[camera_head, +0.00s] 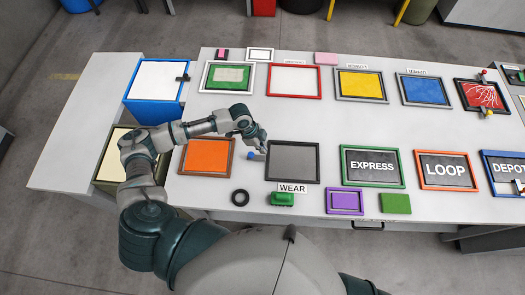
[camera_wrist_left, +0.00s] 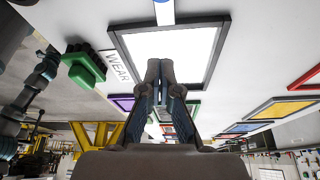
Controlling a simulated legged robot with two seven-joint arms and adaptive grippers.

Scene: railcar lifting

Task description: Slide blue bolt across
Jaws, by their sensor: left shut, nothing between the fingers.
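A small blue piece, which looks like the blue bolt (camera_head: 250,156), lies at the left edge of a grey panel (camera_head: 293,162) in a dark frame. Its ends are hard to make out. My left gripper (camera_head: 262,148) hangs just above and to the right of the blue piece, near the panel's upper left corner. The left fingers (camera_wrist_left: 161,68) are together and empty; contact cannot be told. My right gripper is out of view.
An orange panel (camera_head: 206,156) lies left of the grey one. Bare white table shows between the rows.

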